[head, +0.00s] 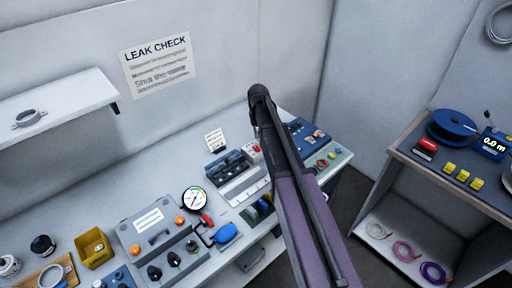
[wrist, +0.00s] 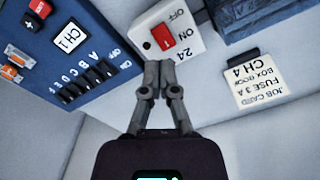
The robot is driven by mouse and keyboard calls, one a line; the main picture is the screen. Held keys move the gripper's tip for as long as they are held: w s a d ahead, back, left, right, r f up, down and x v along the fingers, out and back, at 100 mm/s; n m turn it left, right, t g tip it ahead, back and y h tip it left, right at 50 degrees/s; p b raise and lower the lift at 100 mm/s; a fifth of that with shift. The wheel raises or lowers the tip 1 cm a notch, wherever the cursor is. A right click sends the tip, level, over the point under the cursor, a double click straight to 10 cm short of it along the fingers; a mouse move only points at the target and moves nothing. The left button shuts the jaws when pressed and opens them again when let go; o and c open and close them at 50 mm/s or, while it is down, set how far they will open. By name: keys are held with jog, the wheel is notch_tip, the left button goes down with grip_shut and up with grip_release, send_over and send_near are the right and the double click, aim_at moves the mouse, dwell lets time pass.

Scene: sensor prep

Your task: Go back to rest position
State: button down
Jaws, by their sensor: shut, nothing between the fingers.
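My gripper (wrist: 160,68) shows in the wrist view with its two fingers together and nothing between them. Its tips appear just in front of a white switch box (wrist: 187,42) with a red rocker (wrist: 163,37); I cannot tell whether they touch it. My arm (head: 300,200) crosses the head view from the bottom right up to a bend over the bench. The gripper itself is hidden behind the arm there.
A blue panel (wrist: 72,18) marked CH1, with a row of black switches, is left of the fingers. A job card (wrist: 262,84) stands to the right. On the bench (head: 160,210) are a grey case (head: 150,222), a gauge (head: 193,199) and a yellow bin (head: 93,249). A shelf unit (head: 440,180) is at right.

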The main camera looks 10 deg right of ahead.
dwell(0.3)
jog(key=s, duration=2.5)
jog(key=shift+s+a, duration=0.25)
jog(key=shift+a, duration=0.1)
